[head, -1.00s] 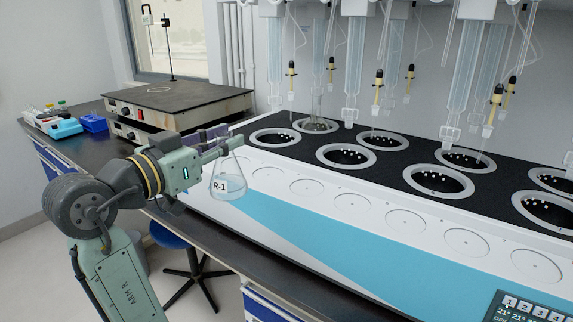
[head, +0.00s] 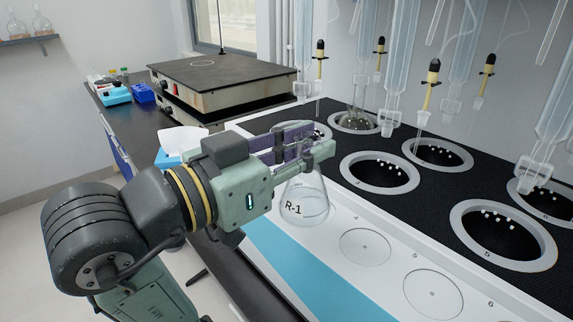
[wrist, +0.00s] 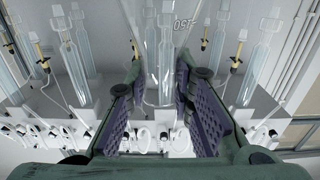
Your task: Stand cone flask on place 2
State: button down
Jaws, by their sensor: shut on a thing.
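The cone flask (head: 306,207) is clear glass, labelled R-1, with some clear liquid inside. It is upright in the head view, in front of the distiller's white front ledge. I cannot tell whether its base touches the ledge. My gripper (head: 308,143) is shut on its neck from the left. In the wrist view the clear neck (wrist: 160,85) shows between the purple finger pads of my gripper (wrist: 162,110). Round marked places line the ledge; one place (head: 365,246) shows right of the flask. Place 2 cannot be made out; the flask and my arm cover part of the ledge.
Ringed heating wells, one nearby (head: 380,173), sit in the black top behind the ledge. Glass columns and yellow-black droppers (head: 433,85) hang above them. A hot plate unit (head: 225,85) and a white-and-blue tissue box (head: 180,145) stand on the dark bench at left.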

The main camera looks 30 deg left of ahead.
jog(key=w+a+f+p, duration=0.5)
jog(key=w+a, duration=0.5)
jog(key=a, duration=0.1)
jog(key=shift+w+a, duration=0.15)
jog(key=shift+a, duration=0.15)
jog(key=shift+f+b, duration=0.2)
jog(key=shift+b, duration=0.15)
jog(key=c, duration=1.4)
grip_release()
jog(key=shift+r, duration=0.1)
jog(key=b+v, duration=0.2)
jog(key=v, duration=1)
jog(key=shift+b, duration=0.3)
